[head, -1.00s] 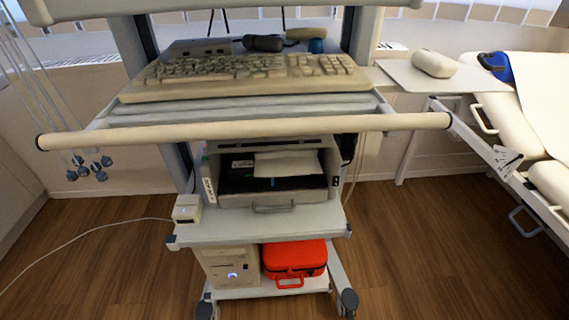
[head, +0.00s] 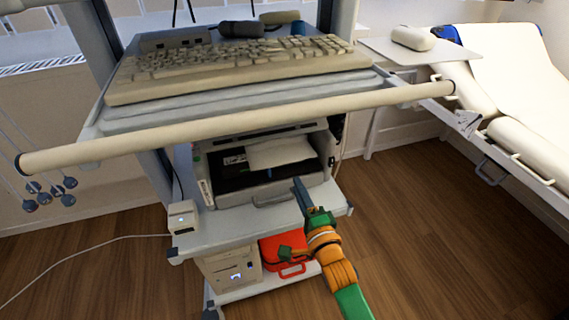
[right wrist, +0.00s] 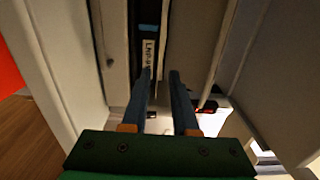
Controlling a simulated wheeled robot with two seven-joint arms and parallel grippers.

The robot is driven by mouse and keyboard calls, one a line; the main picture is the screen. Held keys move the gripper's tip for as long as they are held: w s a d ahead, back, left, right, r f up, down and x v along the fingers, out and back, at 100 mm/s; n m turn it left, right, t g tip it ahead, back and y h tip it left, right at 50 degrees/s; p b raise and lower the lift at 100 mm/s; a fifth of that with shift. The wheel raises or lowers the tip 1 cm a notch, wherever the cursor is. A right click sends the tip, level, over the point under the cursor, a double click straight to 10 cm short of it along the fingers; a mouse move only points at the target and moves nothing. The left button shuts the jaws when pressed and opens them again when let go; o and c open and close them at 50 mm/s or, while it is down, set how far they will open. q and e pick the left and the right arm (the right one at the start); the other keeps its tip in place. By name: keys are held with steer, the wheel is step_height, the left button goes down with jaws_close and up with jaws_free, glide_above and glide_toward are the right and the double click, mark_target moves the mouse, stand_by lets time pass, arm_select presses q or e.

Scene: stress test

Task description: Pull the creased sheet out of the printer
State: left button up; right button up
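The printer (head: 237,200) stands on a middle shelf of the grey cart, with its front opening facing me. The pale sheet (head: 280,153) lies in that opening, above the dark inside; its far part is hidden under the printer's top. My right gripper (head: 298,184) is in front of the printer's tray, right of and lower than the sheet in the picture, and appears apart from it. In the right wrist view, the two fingers (right wrist: 160,78) are open with nothing between them, pointing towards a dark slot with a printed label (right wrist: 149,58). My left gripper is not in view.
A beige bar (head: 240,128) and a shelf with a keyboard (head: 240,68) overhang the printer. A small white box (head: 183,216) stands left of it. A red case (head: 272,252) and a computer (head: 230,268) are below. A bed (head: 500,90) is at right.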

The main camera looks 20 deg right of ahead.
steer(key=b, duration=0.3)
glide_toward(282, 158)
steer(key=shift+w+d+f, duration=0.1)
steer(key=shift+w+f, duration=0.05)
steer(key=shift+w, duration=0.45)
steer(key=shift+w+f, duration=0.2)
steer(key=shift+w, duration=0.45)
steer(key=w+b, duration=0.1)
steer(key=w, duration=0.2)
steer(key=shift+w+r+b, duration=0.15)
steer(key=shift+w+b, duration=0.25)
steer(key=shift+w+r, duration=0.15)
steer(key=shift+w, duration=0.3)
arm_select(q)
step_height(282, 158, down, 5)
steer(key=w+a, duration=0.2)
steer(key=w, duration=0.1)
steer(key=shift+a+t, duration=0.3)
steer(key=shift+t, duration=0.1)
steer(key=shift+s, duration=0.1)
arm_select(e)
steer(key=shift+c, duration=0.2)
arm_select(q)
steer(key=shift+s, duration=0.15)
arm_select(e)
jaws_close()
